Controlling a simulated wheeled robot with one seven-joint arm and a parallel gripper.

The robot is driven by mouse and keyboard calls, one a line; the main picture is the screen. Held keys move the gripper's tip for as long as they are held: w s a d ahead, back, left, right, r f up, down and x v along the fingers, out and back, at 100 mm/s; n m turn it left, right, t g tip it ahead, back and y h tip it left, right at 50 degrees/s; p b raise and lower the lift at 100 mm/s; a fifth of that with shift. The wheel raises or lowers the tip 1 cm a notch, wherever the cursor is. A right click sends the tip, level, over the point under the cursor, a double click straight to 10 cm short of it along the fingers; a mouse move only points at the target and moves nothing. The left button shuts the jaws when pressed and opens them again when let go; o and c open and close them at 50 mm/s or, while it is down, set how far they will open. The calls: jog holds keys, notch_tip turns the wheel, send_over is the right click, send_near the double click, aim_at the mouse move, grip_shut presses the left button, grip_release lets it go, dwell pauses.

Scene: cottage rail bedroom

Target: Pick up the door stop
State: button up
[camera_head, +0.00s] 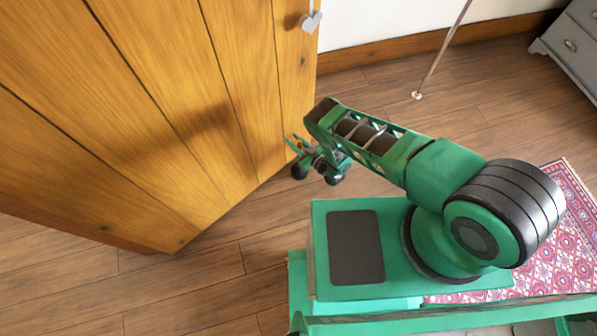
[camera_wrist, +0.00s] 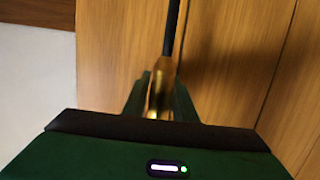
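My gripper (camera_head: 294,144) is low beside the bottom of the wooden door in the head view, with its green fingers pointing left. In the wrist view, the two green fingers (camera_wrist: 160,98) stand close together on either side of a narrow brass-coloured piece. This looks like the door stop (camera_wrist: 159,92), and a thin dark rod runs up from it to the top edge of the picture. The fingers appear closed on the brass part. I cannot make out the door stop in the head view. The wrist view does not show whether it touches the floor.
The plank door (camera_head: 110,110) fills the left side, with a grey heart (camera_head: 311,20) hanging from its handle. A thin pole (camera_head: 441,50) stands near the white wall. A grey drawer cabinet (camera_head: 574,45) is at the upper right and a red patterned rug (camera_head: 540,262) at right.

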jog(key=shift+w+a, duration=0.15)
grip_shut()
dwell(1.3)
